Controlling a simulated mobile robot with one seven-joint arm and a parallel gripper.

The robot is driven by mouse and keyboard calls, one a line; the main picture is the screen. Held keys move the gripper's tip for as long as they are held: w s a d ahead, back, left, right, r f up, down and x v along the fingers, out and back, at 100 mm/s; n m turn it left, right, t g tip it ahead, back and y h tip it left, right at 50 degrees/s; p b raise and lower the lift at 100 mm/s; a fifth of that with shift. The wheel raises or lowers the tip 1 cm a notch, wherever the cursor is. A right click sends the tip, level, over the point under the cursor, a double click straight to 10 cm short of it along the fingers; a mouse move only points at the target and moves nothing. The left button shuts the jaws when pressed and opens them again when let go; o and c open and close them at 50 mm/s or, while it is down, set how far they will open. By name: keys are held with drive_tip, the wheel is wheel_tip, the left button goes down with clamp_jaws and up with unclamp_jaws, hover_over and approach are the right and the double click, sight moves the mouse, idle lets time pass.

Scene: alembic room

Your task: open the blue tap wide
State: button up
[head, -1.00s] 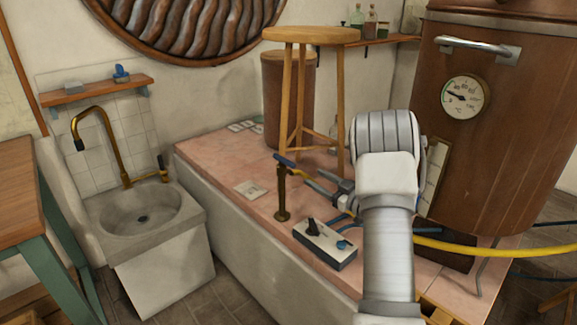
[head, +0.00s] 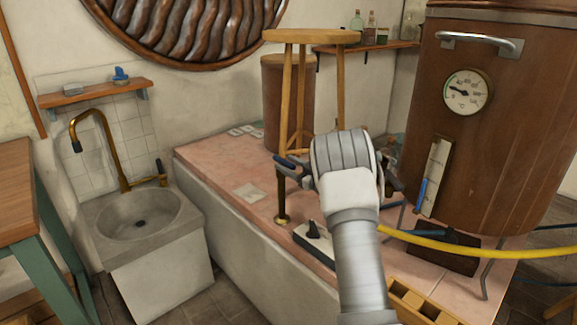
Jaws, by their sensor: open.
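The blue tap is a slim brass post (head: 281,203) standing on the pink tiled bench, left of my arm. In the head view, its blue lever at the top is mostly hidden by my gripper (head: 290,165). My gripper is open, with its dark fingers at the height of the lever and overlapping it in the picture. I cannot tell whether the fingers touch the lever or lie to either side of it.
A control box (head: 314,238) with a black switch sits below my arm, partly hidden. A wooden stool (head: 310,36) stands behind the tap. A copper vessel (head: 490,150) and yellow hose (head: 475,250) are at right. A stone sink (head: 140,222) is at left.

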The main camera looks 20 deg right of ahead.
clamp_jaws()
